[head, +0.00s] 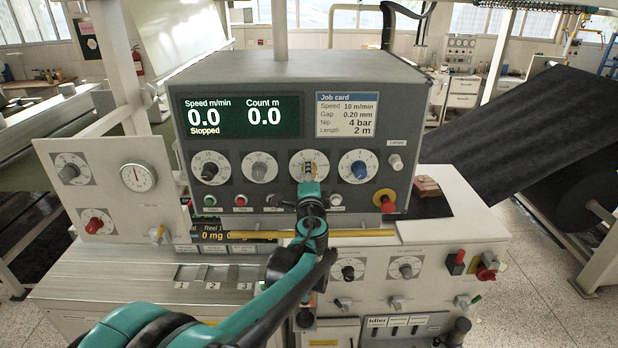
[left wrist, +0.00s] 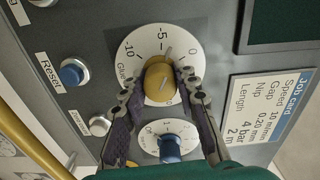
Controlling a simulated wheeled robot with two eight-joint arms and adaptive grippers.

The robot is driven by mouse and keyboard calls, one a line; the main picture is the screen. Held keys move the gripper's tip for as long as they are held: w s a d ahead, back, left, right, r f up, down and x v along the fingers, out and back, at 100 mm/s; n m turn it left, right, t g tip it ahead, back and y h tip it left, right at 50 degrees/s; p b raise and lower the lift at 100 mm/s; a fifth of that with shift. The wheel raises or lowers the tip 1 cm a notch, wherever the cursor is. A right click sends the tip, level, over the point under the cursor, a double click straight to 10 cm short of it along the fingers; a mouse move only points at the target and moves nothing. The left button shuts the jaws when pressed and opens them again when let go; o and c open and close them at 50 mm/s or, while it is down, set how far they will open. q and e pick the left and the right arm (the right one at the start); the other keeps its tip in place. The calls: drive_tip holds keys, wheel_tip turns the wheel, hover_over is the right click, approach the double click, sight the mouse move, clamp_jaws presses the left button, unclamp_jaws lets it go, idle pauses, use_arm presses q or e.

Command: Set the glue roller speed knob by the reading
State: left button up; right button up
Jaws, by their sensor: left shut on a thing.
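The yellow glue knob (left wrist: 160,82) sits on a round white dial (left wrist: 127,75) marked -10, -5 and 0. Its pale pointer stands just past -5 on the side of 0. My left gripper (left wrist: 162,86) is shut on this knob, one finger on each side. In the head view my left gripper (head: 309,188) reaches the third dial (head: 297,160) of the panel row and hides part of it. A small dark display (head: 220,230) reads "0 mg" and more text, partly hidden by my arm. My right gripper is not in view.
The main screen (head: 242,117) shows speed 0.0, count 0.0 and "Stopped". The job card (head: 347,115) lists speed 10 m/min, gap 0.20 mm, nip 4 bar, length 2 m. A blue knob (head: 359,168) and a red stop button (head: 384,199) are close by on the right. A yellow bar (head: 360,233) runs below.

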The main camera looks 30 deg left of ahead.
use_arm(q)
drive_tip(key=m+b, duration=0.1)
drive_tip(key=m, duration=0.5)
drive_tip(key=shift+d+f+m, duration=0.1)
drive_tip(key=shift+f+m, duration=0.05)
drive_tip(key=shift+m, duration=0.15)
idle(0.5)
drive_tip(key=o, duration=1.2)
drive_tip(key=shift+c, duration=0.2)
drive_tip(key=shift+s, duration=0.1)
drive_tip(key=v, duration=1.2)
